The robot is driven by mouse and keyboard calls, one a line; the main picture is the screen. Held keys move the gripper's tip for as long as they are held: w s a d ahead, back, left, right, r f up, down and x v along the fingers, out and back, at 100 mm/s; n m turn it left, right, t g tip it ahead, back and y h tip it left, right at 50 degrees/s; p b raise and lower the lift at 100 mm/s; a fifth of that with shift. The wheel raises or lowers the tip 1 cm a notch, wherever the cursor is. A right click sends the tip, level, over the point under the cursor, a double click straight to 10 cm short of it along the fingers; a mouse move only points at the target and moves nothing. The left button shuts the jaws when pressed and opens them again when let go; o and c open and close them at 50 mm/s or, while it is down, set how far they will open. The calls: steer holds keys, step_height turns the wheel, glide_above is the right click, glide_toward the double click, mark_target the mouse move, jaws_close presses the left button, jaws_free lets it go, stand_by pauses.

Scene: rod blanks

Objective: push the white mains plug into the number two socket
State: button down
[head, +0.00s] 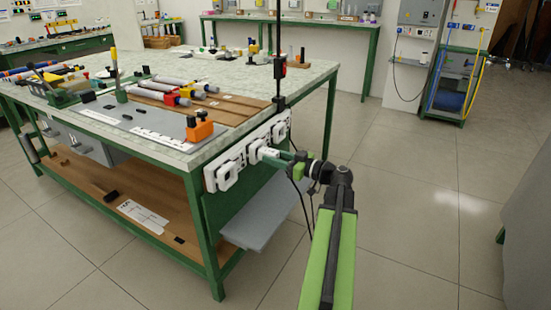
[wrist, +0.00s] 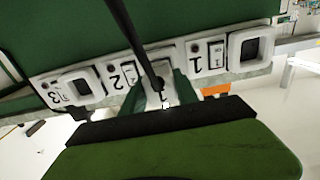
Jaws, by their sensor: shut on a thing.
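My gripper (head: 284,158) is at the end face of the bench, shut on the white mains plug (head: 267,153). The plug is at the middle socket of the white socket strip (head: 236,160). In the wrist view, the plug (wrist: 166,94) is between the two green fingers (wrist: 158,92), with a dark cable crossing over it. The strip (wrist: 225,57) carries the numerals 3, 2 and 1 from left to right. The plug is just right of the 2; the number two socket is hidden behind it. I cannot tell whether the plug is inside the socket or just in front.
The sockets beside the 3 (wrist: 82,87) and the 1 (wrist: 250,48) look empty. A grey shelf (head: 265,212) juts out below the strip. A dark upright pole (head: 278,50) stands at the bench corner. An orange block (head: 199,131) is on the benchtop.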

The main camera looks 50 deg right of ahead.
steer(key=shift+x, duration=1.2)
steer(key=c, duration=0.9)
jaws_free()
steer(key=shift+w, duration=0.1)
steer(key=shift+o, duration=0.2)
steer(key=v, duration=1.7)
steer(key=shift+s, duration=0.25)
steer(key=shift+f, duration=0.1)
